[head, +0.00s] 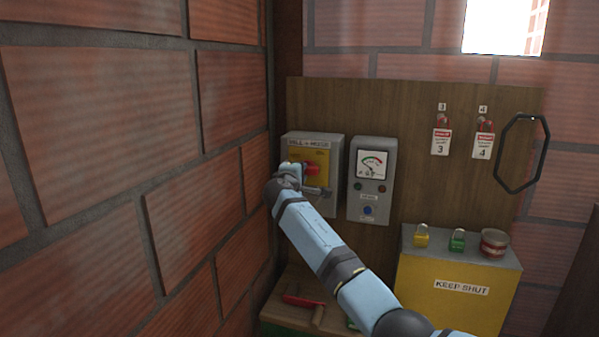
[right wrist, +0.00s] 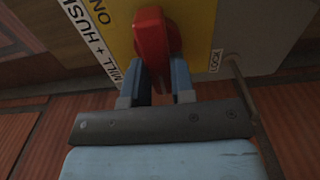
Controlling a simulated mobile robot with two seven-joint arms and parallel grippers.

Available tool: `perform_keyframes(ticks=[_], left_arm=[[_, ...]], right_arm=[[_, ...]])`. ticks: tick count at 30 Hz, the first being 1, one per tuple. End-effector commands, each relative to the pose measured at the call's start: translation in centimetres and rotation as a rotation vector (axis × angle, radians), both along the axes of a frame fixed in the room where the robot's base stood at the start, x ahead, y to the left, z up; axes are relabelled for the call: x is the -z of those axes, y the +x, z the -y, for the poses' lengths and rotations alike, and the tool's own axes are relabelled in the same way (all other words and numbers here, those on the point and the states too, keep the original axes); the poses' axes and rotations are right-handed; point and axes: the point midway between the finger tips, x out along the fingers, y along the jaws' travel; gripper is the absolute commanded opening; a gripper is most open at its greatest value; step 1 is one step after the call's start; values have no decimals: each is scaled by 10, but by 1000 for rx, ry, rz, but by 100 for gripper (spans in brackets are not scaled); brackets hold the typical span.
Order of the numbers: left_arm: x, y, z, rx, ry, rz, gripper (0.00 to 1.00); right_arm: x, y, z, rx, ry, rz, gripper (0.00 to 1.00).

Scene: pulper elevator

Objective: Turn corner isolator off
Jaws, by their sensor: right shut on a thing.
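The corner isolator is a grey box (head: 334,200) with a yellow plate (head: 322,158) and a red handle (head: 312,169), mounted on the wooden board by the brick corner. A label reading "MILL + HUSK" runs along its top. In the right wrist view the red handle (right wrist: 151,38) stands between the fingertips of my right gripper (right wrist: 162,75), which is shut on it. "ON" shows on the yellow plate (right wrist: 115,40) to the left of the handle. In the head view my right gripper (head: 297,172) partly covers the plate. My left gripper is not in view.
A grey meter box (head: 371,180) hangs just right of the isolator. Tags 3 (head: 441,140) and 4 (head: 483,145) and a black loop (head: 522,153) hang further right. Padlocks (head: 421,236) and a tin (head: 494,242) stand on a yellow box (head: 450,300). A brick wall (head: 140,150) is close on the left.

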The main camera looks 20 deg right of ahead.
Motion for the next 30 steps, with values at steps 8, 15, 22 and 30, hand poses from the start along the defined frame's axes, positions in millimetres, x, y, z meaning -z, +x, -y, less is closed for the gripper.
perform_keyframes(ticks=[8, 15, 22, 30], left_arm=[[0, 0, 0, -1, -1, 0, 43], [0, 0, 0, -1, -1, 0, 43], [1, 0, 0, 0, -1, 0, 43], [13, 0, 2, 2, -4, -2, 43]], right_arm=[[0, 0, 0, -1, -4, 0, 0], [0, 0, 0, 0, -2, 0, 49], [1, -3, -2, -1, -1, 0, 49], [4, -39, -28, -3, 1, 2, 49]])
